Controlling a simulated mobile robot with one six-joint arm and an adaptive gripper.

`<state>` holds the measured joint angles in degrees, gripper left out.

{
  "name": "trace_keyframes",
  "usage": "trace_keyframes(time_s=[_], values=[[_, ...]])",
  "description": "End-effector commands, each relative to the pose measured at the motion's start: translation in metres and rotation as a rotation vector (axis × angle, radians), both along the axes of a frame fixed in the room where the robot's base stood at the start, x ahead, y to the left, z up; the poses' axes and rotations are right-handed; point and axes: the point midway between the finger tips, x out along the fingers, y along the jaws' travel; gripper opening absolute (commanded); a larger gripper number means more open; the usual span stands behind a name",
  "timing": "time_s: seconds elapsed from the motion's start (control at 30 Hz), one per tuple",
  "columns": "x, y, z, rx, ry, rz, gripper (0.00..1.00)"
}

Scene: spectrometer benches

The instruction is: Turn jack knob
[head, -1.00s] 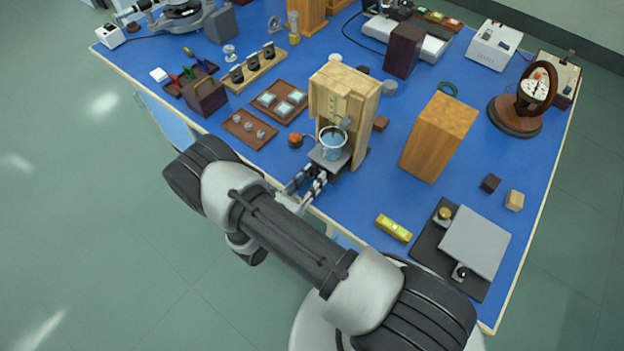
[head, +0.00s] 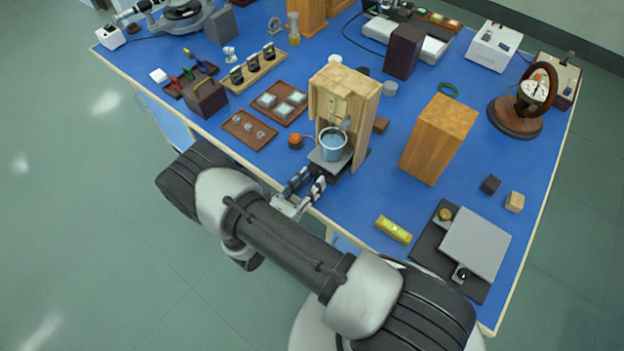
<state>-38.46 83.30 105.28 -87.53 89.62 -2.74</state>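A small lab jack with a grey top plate (head: 317,158) stands at the table's front edge, before a light wooden cabinet. A beaker of bluish liquid (head: 333,143) sits upright on the plate. My gripper (head: 315,178) is just in front of the jack, low by the table edge. Its two dark fingers are spread and look empty. The jack's knob is too small or hidden to make out. A larger grey plate (head: 475,241) lies on a dark base at the right front, with a brass knob (head: 445,214) and a black knob (head: 461,274) beside it.
The light wooden cabinet (head: 345,90) stands right behind the beaker. A red-orange button (head: 295,141) is left of the jack. A yellow level (head: 394,229) and a tall wooden block (head: 438,140) are to the right. Blue table surface (head: 360,195) is free right of my gripper.

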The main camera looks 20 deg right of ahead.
Motion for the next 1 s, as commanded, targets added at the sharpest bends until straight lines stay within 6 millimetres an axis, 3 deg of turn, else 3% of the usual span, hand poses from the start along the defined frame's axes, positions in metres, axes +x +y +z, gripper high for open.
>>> trace_keyframes(time_s=[0.3, 0.5, 1.0], values=[[-0.039, 0.056, 0.000, 0.001, -0.001, 0.007, 0.38], [-0.057, 0.080, 0.000, 0.001, 0.000, 0.004, 0.38], [-0.064, 0.089, 0.000, 0.001, -0.002, 0.004, 0.38]])
